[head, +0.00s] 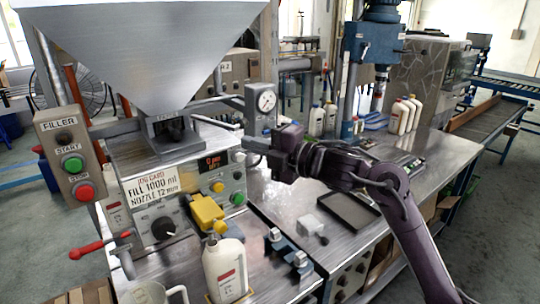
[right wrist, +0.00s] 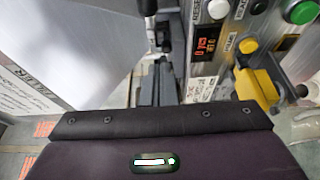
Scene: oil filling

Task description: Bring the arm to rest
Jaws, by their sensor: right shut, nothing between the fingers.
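My right arm (head: 345,165) comes in from the right and reaches left over the metal bench. Its gripper (head: 254,152) is shut and empty, held in the air in front of the filling machine, just below the pressure gauge (head: 266,102). The machine's panel (right wrist: 215,50) and yellow part (right wrist: 256,88) lie ahead to the right in that view. My left gripper is not in view.
The big hopper (head: 145,45) stands over the machine panel (head: 228,182). A black tray (head: 348,212) lies below my forearm. White bottles (head: 404,115) stand at the back.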

